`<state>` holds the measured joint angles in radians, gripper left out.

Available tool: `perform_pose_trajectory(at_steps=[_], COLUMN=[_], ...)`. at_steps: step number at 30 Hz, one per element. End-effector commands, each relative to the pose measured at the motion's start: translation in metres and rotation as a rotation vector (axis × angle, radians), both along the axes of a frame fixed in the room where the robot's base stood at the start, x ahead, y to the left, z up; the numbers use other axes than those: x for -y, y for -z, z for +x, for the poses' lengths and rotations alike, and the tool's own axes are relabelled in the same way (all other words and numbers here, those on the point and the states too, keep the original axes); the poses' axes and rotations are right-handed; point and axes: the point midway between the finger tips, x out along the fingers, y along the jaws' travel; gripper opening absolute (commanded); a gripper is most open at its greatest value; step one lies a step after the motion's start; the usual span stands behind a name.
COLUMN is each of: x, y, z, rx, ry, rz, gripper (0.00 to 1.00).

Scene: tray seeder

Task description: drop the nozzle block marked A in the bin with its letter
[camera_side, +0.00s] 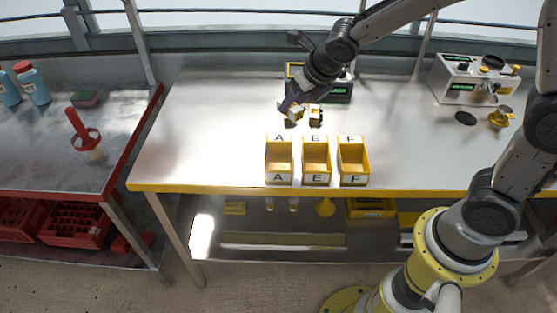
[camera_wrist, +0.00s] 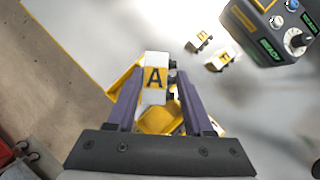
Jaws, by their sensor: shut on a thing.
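My gripper (camera_side: 287,104) is shut on a white and yellow nozzle block (camera_side: 294,114) above the table, behind the bins. In the wrist view the block marked A (camera_wrist: 155,77) sits between the purple fingers of my gripper (camera_wrist: 158,88), its black letter facing the camera. The bin marked A (camera_side: 278,178) is the leftmost of three yellow open bins at the table's front. Its visible inside looks empty. In the wrist view, yellow bin parts (camera_wrist: 160,120) show below and behind the held block, partly hidden.
The bins marked E (camera_side: 316,179) and F (camera_side: 353,180) stand to the right of bin A. Loose blocks lie behind the bins; the wrist view shows two, one farther left (camera_wrist: 199,42) and one nearer (camera_wrist: 220,61). A dark device (camera_side: 338,92) stands behind them. The table's left side is clear.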

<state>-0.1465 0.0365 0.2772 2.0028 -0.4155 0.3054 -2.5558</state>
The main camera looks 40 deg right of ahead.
Motion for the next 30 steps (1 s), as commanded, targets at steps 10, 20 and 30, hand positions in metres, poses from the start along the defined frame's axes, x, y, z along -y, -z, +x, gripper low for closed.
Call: perform_pose_trajectory(at_steps=[10,20,30], x=[-0.033,-0.033,-0.033], y=[-0.003,0.032,0.049], z=[-0.014,-0.014,-0.013], rx=[0.015,0.015,0.017], ry=[-0.080,-0.078,-0.076], rz=[0.004,0.005,0.006], gripper=[0.00,0.00,0.00])
